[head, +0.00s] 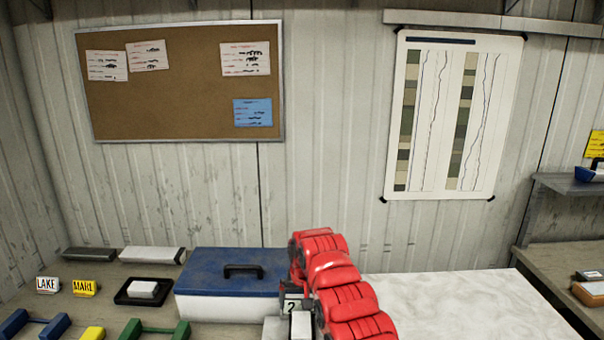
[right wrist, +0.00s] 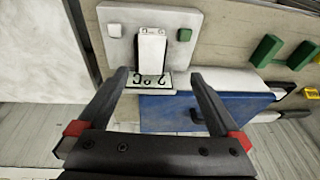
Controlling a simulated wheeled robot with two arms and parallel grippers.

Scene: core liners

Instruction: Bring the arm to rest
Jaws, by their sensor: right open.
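My right arm, red, stands at the lower middle of the head view; its fingers are hard to make out there. In the right wrist view my right gripper (right wrist: 160,77) is open, its two dark fingers spread wide with nothing held between them. Ahead of the fingers is a small numbered card (right wrist: 150,82), upside down in this view, and a white block (right wrist: 151,50) on a pale grey plate (right wrist: 206,22). In the head view the card (head: 292,303) shows a 2, with the white block (head: 301,325) in front of it. My left gripper is not in view.
A blue-lidded white box (head: 225,306) stands left of my arm. A bright white slab (head: 450,300) lies to the right. Labelled LAKE (head: 47,285) and MARL (head: 85,288) blocks, a black tray (head: 144,291) and green and blue pieces are farther left.

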